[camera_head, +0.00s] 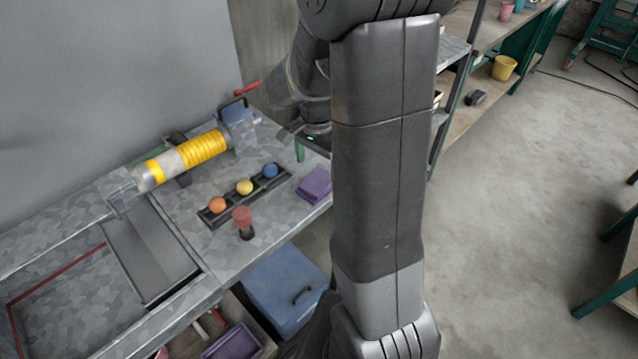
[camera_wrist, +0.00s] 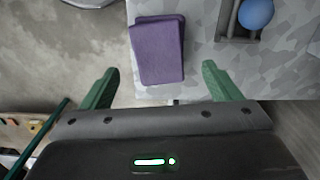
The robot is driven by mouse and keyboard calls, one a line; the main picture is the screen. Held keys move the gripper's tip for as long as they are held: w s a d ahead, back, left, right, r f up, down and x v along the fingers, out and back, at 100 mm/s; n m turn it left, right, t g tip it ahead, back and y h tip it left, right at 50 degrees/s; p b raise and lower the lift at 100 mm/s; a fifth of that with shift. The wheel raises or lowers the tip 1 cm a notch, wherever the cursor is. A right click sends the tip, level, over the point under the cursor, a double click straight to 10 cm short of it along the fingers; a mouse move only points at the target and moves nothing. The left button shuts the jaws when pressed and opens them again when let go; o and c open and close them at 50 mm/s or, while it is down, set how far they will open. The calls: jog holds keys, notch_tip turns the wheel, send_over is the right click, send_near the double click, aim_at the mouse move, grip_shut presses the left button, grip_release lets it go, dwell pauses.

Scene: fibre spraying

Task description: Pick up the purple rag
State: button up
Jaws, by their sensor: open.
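The purple rag (camera_head: 315,185) lies folded flat near the front edge of the grey mottled bench, just left of my arm in the head view. In the wrist view the rag (camera_wrist: 158,50) shows as a purple rectangle at the top centre, ahead of my gripper (camera_wrist: 158,82). The two green fingers are spread wide and empty, with the rag between and beyond their tips. In the head view my arm hides most of the gripper; only a bit of green finger shows above the rag.
A black rack (camera_head: 213,217) with orange, yellow and blue balls sits left of the rag. A red-knobbed lever (camera_head: 241,220) stands at the bench's front. A yellow-banded cylinder (camera_head: 190,158) lies behind. A blue bin (camera_head: 284,290) is below the bench, with open floor at right.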

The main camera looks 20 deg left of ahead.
aim_at(318, 180)
jog(key=shift+w+f+p, duration=0.1)
jog(key=shift+f+p, duration=0.2)
jog(key=shift+f, duration=2.9)
jog(key=shift+c, duration=0.4)
jog(key=c, duration=1)
